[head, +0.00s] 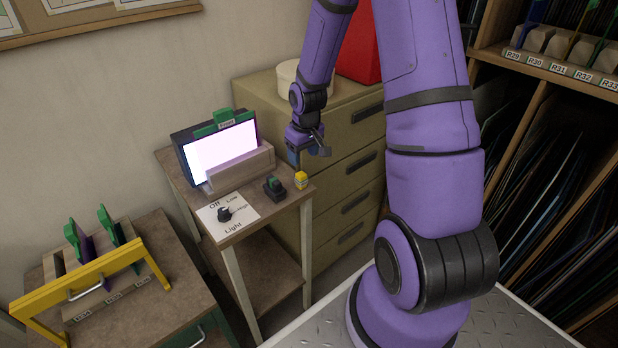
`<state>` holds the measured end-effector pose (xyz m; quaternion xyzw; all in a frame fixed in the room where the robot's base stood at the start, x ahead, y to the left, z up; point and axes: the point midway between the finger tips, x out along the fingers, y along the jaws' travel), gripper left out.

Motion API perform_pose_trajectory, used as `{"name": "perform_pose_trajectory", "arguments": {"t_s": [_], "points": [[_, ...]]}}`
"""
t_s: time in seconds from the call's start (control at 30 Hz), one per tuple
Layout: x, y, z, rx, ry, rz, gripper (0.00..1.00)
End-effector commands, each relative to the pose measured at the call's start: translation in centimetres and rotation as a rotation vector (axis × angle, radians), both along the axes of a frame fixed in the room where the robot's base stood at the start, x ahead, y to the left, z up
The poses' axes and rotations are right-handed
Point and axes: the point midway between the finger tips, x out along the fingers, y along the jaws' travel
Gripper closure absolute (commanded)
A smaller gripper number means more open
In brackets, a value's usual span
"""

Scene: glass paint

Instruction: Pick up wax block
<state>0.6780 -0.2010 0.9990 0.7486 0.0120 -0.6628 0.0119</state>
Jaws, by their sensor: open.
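A small yellow block (301,180), which looks like the wax block, sits near the right front edge of the small wooden table (262,215). A dark block with a green top (274,187) stands just left of it. My gripper (309,153) hangs from my purple arm above and slightly behind the yellow block, apart from it in the picture. It is open, with nothing visible between its fingers. The exact height of the gap is hard to tell.
On the small table are a glowing light panel (220,145) with a wooden holder (240,172) and a light dial (224,213). A drawer cabinet (350,165) stands behind right. A yellow-framed rack (80,280) is at left, and shelves (540,130) are at right.

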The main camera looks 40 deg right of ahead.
Motion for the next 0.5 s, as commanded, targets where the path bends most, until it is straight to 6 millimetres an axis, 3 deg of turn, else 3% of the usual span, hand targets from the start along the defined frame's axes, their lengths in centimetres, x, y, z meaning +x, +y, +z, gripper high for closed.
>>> {"name": "perform_pose_trajectory", "arguments": {"t_s": [0.5], "points": [[0.7,0.0,-5.5,0.003,0.002,0.001,0.40]]}}
